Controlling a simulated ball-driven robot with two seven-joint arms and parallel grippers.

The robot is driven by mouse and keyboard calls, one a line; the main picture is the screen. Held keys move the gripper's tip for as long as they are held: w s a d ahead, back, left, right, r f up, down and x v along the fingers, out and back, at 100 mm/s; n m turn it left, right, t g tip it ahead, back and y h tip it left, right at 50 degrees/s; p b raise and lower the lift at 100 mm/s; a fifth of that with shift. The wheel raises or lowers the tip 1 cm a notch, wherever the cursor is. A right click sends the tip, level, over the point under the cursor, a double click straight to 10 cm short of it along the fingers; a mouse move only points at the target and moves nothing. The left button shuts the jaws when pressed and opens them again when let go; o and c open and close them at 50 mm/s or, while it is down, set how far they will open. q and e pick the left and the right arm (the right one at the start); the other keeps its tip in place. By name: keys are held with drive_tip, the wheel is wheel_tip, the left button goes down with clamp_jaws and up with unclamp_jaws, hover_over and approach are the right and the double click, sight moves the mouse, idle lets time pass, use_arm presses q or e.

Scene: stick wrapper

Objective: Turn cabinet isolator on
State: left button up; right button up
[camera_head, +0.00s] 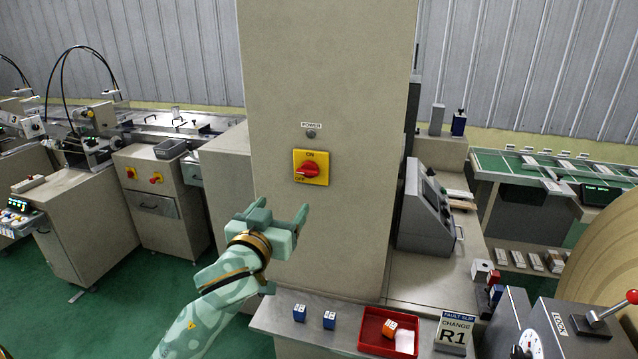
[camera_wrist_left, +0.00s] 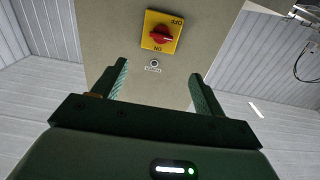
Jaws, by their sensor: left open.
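The cabinet isolator (camera_head: 311,167) is a yellow square plate with a red rotary knob, on the front of a tall beige cabinet (camera_head: 335,60). ON is marked at its top and OFF at its lower left; the red handle lies roughly sideways with one end near OFF. My left gripper (camera_head: 282,212) is open and empty, below and left of the isolator, apart from it. In the left wrist view the isolator (camera_wrist_left: 160,32) appears upside down, beyond and between the open fingers (camera_wrist_left: 155,88). My right gripper is not in view.
A POWER label with a small round lamp (camera_head: 311,133) sits above the isolator. A ledge below holds small blue boxes (camera_head: 329,319) and a red tray (camera_head: 388,333). A lever panel (camera_head: 590,325) stands at lower right. Space before the isolator is clear.

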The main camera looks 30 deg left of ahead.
sight(307, 173)
use_arm(q)
drive_tip(key=x, duration=1.6)
drive_tip(key=shift+w+f, duration=0.1)
drive_tip(key=shift+w, duration=0.05)
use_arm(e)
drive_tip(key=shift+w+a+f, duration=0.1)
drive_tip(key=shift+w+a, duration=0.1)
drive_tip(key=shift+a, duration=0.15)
use_arm(q)
drive_tip(key=c, duration=1)
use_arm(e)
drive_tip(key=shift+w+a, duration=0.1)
